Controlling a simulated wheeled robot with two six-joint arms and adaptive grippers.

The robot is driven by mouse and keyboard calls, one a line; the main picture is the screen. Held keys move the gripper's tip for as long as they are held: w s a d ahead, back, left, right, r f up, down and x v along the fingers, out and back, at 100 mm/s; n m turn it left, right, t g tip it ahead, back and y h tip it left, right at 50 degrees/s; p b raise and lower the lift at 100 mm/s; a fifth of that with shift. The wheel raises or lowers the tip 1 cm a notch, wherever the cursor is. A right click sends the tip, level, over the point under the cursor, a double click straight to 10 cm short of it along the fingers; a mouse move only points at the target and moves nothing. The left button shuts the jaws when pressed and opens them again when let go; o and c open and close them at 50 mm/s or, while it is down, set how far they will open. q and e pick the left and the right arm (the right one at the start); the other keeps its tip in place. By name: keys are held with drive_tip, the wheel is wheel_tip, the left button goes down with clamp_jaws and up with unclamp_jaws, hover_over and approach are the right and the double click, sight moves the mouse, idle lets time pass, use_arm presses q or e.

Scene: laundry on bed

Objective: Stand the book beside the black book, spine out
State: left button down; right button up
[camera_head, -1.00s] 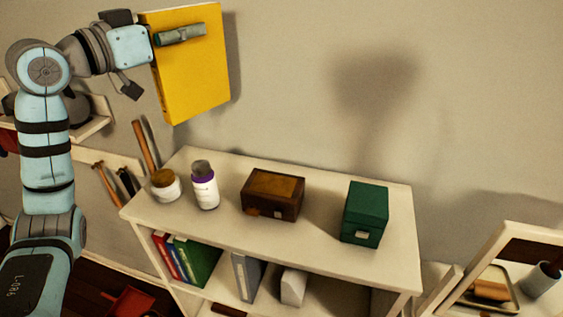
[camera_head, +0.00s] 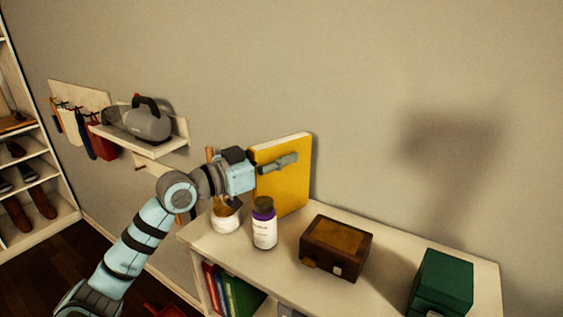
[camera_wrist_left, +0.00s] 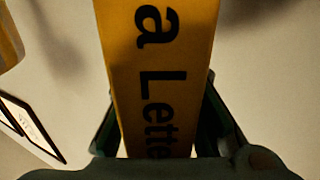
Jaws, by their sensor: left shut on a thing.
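My left gripper (camera_head: 276,164) is shut on a yellow book (camera_head: 290,190), one finger lying across its broad face. The book is upright, close to the wall, behind the white jar and the bottle. Its lower edge is partly hidden, so I cannot tell whether it touches the shelf top. In the left wrist view the yellow spine (camera_wrist_left: 160,50) faces the camera, with dark letters reading "a Lette", between the two fingers. I cannot make out a black book. My right gripper is not in view.
Red, blue and green books (camera_head: 240,296) stand on the level below. A grey appliance (camera_head: 150,122) sits on a wall shelf.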

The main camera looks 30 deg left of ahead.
use_arm(q)
drive_tip(key=shift+s+f, duration=0.45)
drive_tip(key=shift+s, duration=0.05)
drive_tip(key=c, duration=1.4)
unclamp_jaws()
drive_tip(key=shift+w, duration=0.15)
drive_tip(key=shift+o, duration=0.2)
drive_tip(key=shift+r, duration=0.1)
